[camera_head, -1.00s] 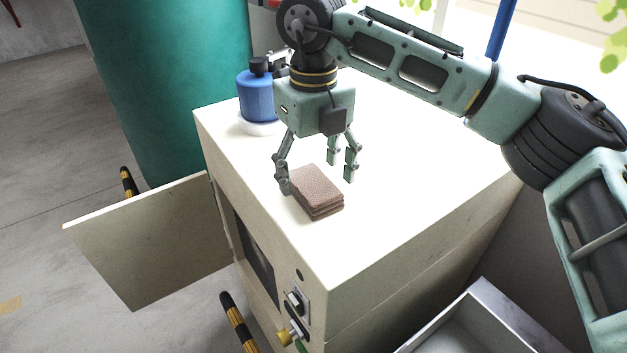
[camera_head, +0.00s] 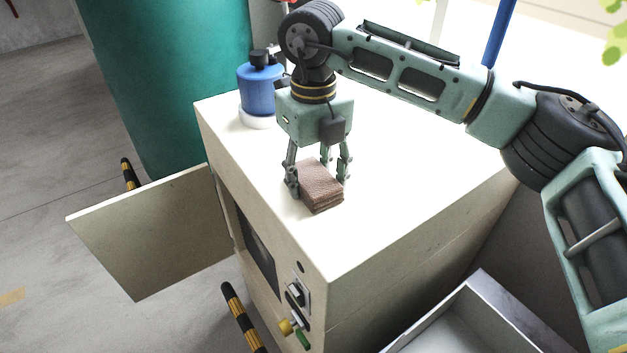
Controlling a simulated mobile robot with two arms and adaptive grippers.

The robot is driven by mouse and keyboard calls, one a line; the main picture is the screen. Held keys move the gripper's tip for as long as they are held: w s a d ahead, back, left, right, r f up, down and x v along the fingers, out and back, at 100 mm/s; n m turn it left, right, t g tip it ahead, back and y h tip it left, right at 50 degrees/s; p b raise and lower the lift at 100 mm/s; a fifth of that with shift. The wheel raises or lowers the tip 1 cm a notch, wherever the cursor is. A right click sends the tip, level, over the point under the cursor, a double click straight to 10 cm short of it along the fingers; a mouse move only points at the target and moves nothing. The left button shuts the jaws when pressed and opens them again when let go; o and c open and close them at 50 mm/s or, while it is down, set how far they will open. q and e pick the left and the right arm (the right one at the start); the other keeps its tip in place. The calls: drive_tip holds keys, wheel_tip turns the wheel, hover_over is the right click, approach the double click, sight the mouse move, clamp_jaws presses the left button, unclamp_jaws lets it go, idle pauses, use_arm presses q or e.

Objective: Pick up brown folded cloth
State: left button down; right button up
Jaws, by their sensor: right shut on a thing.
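The brown folded cloth (camera_head: 322,190) is a small layered stack on the white top of a cabinet (camera_head: 390,215), near its front left part. My right gripper (camera_head: 318,180) points down over the cloth, with its fingers shut on the cloth's sides. I cannot tell whether the cloth is clear of the surface. The gripper's fingers and body hide the back part of the cloth. My left gripper is out of view.
A blue bottle with a black cap (camera_head: 258,90) stands behind the gripper at the cabinet's back left. The cabinet door (camera_head: 150,235) hangs open at the left. A light open-topped box (camera_head: 478,310) is at the lower right. A green cylinder (camera_head: 165,90) stands behind.

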sight(309, 177)
drive_tip(key=shift+r, duration=0.15)
drive_tip(key=shift+r, duration=0.25)
drive_tip(key=r, duration=0.1)
drive_tip(key=r+b, duration=0.2)
drive_tip(key=shift+s+a+r, duration=0.25)
drive_tip(key=shift+a, duration=0.15)
drive_tip(key=s+a+r+b, duration=0.3)
drive_tip(key=s+a+r, duration=0.3)
drive_tip(key=s+a, duration=0.1)
drive_tip(key=shift+s+a+r, duration=0.3)
drive_tip(key=shift+a+r, duration=0.05)
drive_tip(key=o, duration=0.6)
drive_tip(key=c, duration=0.5)
